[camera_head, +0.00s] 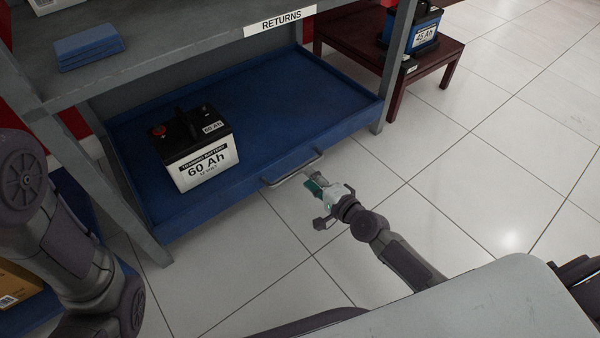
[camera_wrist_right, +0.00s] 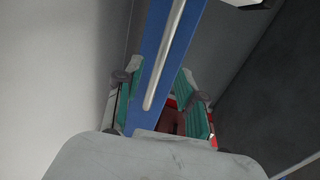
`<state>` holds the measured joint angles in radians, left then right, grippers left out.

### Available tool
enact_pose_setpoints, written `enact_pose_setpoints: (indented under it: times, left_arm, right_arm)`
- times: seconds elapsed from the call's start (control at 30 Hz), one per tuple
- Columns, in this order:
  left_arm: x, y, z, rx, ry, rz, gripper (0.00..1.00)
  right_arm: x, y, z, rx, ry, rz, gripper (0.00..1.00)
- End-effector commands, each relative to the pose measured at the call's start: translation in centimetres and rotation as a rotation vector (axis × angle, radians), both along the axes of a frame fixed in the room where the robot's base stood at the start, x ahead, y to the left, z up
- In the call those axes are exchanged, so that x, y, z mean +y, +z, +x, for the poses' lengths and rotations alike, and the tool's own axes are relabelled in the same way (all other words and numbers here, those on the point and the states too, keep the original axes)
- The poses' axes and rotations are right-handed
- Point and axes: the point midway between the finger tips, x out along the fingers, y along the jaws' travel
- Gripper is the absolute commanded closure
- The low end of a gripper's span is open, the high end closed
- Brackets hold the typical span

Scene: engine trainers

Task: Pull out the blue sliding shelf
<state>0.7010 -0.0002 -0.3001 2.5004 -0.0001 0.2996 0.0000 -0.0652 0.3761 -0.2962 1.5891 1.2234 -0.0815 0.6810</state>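The blue sliding shelf (camera_head: 285,88) is a shallow tray low in the grey rack, with a metal bar handle (camera_head: 292,171) on its front edge. A black-and-white 60 Ah battery (camera_head: 203,160) stands upright on its left part. My right gripper (camera_head: 312,182) is just in front of the handle's right end. In the right wrist view its green-padded fingers (camera_wrist_right: 158,88) are spread and empty, with the handle (camera_wrist_right: 165,55) in line between them; contact is not visible. My left arm shows at the left edge, but its gripper is out of view.
The rack's upper grey shelf (camera_head: 190,55) carries a RETURNS label and blue flat items (camera_head: 88,47). A dark red low table (camera_head: 435,65) with a 45 Ah battery (camera_head: 412,27) stands at the right. The tiled floor before the shelf is clear.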

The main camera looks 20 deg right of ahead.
Motion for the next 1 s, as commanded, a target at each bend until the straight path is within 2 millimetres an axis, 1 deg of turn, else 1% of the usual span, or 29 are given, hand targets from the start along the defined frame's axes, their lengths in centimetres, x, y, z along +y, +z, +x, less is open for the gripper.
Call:
enact_pose_setpoints:
  times: [0.03,0.1,0.3,0.43,0.67,0.7,0.77,0.9,0.93,1.0]
  left_arm:
    - [0.0,-0.6,0.0,0.000,0.000,0.000,0.34]
    - [0.0,-0.9,0.0,0.000,0.000,0.000,0.34]
    - [0.0,-1.5,0.0,0.000,0.000,0.001,0.34]
    - [0.0,-1.6,0.0,-0.001,0.000,0.001,0.34]
    - [0.0,-1.6,0.0,-0.001,0.000,0.001,0.34]
    - [0.0,-1.6,0.0,-0.001,0.000,0.001,0.34]
    - [0.0,-1.6,0.0,-0.001,0.000,0.001,0.34]
    - [0.0,-1.6,0.0,-0.001,0.000,0.001,0.34]
    - [0.0,-1.5,0.0,0.000,0.000,0.001,0.34]
    - [0.0,-1.5,0.0,0.000,0.000,0.001,0.34]
  right_arm:
    - [0.3,-0.4,1.1,-0.003,-0.003,0.003,0.61]
    - [0.7,-0.6,2.2,-0.002,-0.002,0.002,0.61]
    - [1.5,-1.0,4.2,-0.001,-0.001,0.000,0.61]
    - [1.6,-1.0,4.6,-0.001,-0.001,-0.001,0.61]
    - [1.7,-1.0,4.7,-0.001,-0.001,-0.001,0.61]
    - [1.7,-1.0,4.7,-0.002,-0.001,-0.002,0.64]
    - [1.7,-1.0,4.6,-0.001,-0.001,-0.001,0.74]
    - [1.7,-1.0,4.6,-0.001,-0.001,-0.001,0.97]
    - [1.7,-1.0,4.6,-0.001,-0.001,-0.001,1.00]
    - [1.7,-1.0,4.6,-0.001,-0.001,-0.001,1.00]
